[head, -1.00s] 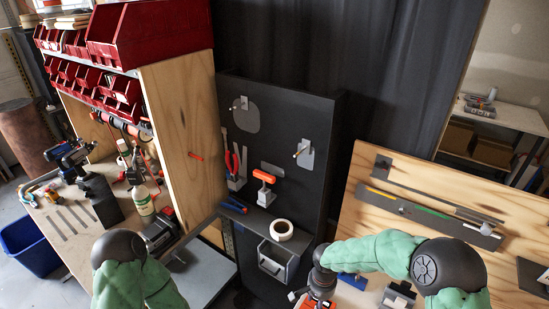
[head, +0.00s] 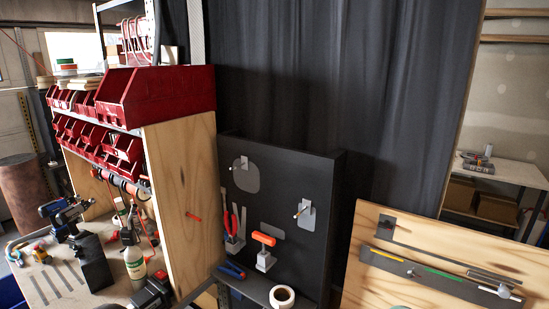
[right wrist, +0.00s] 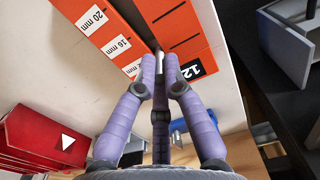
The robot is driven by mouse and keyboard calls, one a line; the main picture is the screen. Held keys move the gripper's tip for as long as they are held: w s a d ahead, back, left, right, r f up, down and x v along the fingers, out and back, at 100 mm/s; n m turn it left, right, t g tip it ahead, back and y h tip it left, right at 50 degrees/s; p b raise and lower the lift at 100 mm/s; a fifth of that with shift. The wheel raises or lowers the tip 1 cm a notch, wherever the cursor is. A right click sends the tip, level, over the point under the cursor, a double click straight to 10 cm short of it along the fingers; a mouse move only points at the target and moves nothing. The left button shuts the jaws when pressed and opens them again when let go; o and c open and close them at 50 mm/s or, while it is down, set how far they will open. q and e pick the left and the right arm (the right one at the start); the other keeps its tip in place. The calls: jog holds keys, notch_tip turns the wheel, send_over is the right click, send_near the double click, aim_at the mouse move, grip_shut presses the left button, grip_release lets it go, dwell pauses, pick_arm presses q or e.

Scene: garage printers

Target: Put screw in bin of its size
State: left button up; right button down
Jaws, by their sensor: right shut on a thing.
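In the right wrist view, the purple fingers of my right gripper (right wrist: 160,66) are closed together. Just beyond the tips is an orange piece (right wrist: 110,25) with white labels reading 20 mm, 16 mm and one partly covered. Beside it, another orange piece (right wrist: 178,28) has dark slots and a black label reading 12. The fingertips are over the gap between them; I cannot tell whether they touch. Neither gripper shows in the head view.
Red bins (head: 160,95) stand on the wooden shelf unit at left. A black tool panel (head: 285,195), tape roll (head: 282,297) and wooden board (head: 425,265) are ahead.

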jog(key=shift+s+a, duration=0.1)
jog(key=shift+s+a+b, duration=0.6)
jog(key=shift+s+a, duration=0.65)
jog(key=shift+s, duration=0.6)
jog(key=shift+s+a+b, duration=0.65)
jog(key=shift+s+a, duration=0.6)
jog(key=shift+s, duration=0.65)
jog(key=shift+s+a+b, duration=0.6)
jog(key=shift+s+a, duration=0.65)
jog(key=shift+s, duration=0.6)
notch_tip(320, 180, up, 5)
jog(key=p, duration=0.3)
jog(key=shift+w, duration=0.1)
